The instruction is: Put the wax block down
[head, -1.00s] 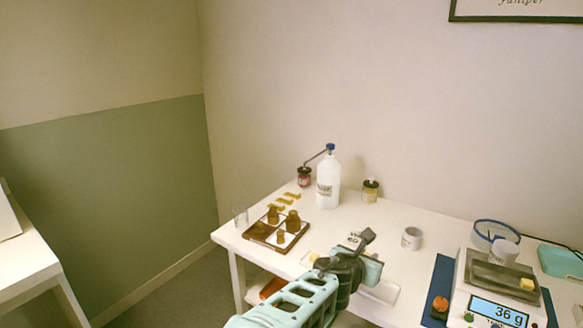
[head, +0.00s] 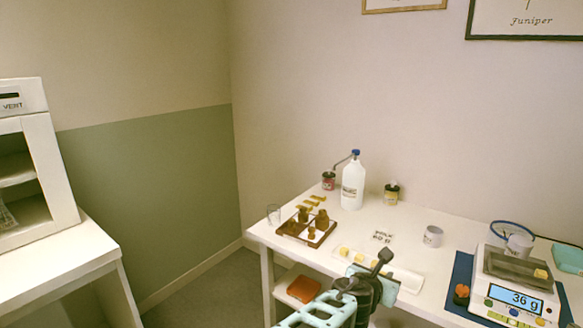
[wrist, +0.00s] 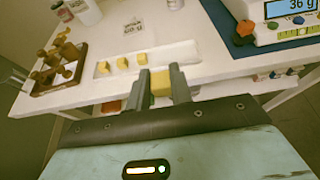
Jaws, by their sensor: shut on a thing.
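My gripper (wrist: 160,88) is shut on a yellow wax block (wrist: 160,80), held between its two grey fingers in the wrist view. The block appears in front of the table's near edge; its height above or below the top is hard to tell. Several similar wax blocks (wrist: 122,63) stand in a row on a white tray (wrist: 188,52) just beyond my gripper. In the head view my gripper (head: 384,262) overlaps the near edge of the tray (head: 410,279), and the held block is hidden there.
A scale (head: 510,296) reading 36 g stands at right with a yellow block (head: 540,274) on it. A white cup (head: 432,236), a label card (head: 383,236) and a large white bottle (head: 353,186) stand behind.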

